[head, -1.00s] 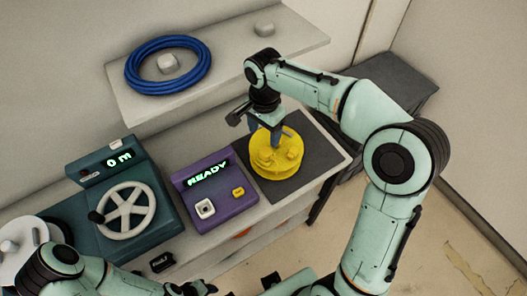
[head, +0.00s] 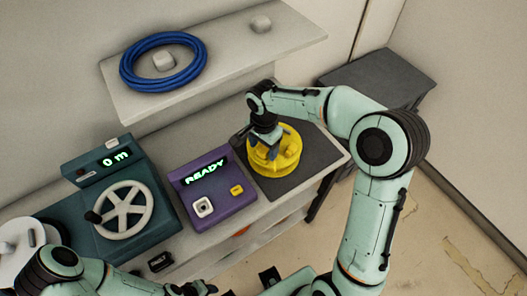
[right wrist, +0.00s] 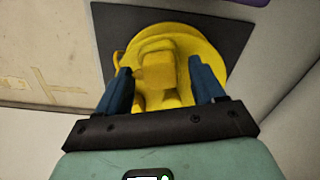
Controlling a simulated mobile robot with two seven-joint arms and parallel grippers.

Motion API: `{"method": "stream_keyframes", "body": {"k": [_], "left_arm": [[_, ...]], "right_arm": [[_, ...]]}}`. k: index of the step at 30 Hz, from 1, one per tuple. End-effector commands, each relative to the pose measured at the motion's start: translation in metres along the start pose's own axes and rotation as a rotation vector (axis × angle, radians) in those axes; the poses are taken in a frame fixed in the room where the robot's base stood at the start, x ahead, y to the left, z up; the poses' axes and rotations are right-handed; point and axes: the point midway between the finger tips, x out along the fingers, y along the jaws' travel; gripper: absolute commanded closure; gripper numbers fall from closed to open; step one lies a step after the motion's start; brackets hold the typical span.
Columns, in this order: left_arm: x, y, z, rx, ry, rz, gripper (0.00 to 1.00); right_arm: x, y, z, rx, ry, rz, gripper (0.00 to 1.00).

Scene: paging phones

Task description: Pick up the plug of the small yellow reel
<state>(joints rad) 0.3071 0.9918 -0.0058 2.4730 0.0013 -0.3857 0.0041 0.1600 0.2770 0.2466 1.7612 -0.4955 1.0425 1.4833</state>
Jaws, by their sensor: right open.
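The small yellow reel (head: 287,158) lies on a dark mat (head: 316,155) at the right end of the bench. It also shows in the right wrist view (right wrist: 200,48). A blocky yellow part (right wrist: 155,66), which looks like its plug, stands up on the reel between my fingertips. My right gripper (head: 268,150) points down over the reel. It is open, with one blue finger on each side of the block (right wrist: 162,82); I cannot tell whether they touch it. My left gripper (head: 192,288) is partly in view at the bottom edge, away from the reel.
A purple box (head: 215,188) reading READY stands left of the mat. Further left is a teal machine with a white handwheel (head: 124,210) and a display reading 0 m. A blue cable coil (head: 130,72) lies on the shelf behind. A white reel (head: 20,245) is at far left.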

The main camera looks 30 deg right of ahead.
Motion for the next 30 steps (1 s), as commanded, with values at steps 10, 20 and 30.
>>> {"method": "stream_keyframes", "body": {"k": [10,20,30], "left_arm": [[0.0,0.0,0.0,0.0,0.0,0.0,0.57],[-0.002,0.001,-0.001,0.001,0.001,0.001,0.57],[-0.01,0.005,-0.004,0.002,0.007,0.002,0.57]], "right_arm": [[-0.001,0.0,0.0,0.0,0.0,-0.001,0.93],[-0.023,-0.001,0.0,-0.001,0.003,-0.006,0.93],[-0.088,-0.001,0.0,-0.002,0.001,-0.005,0.93]]}}
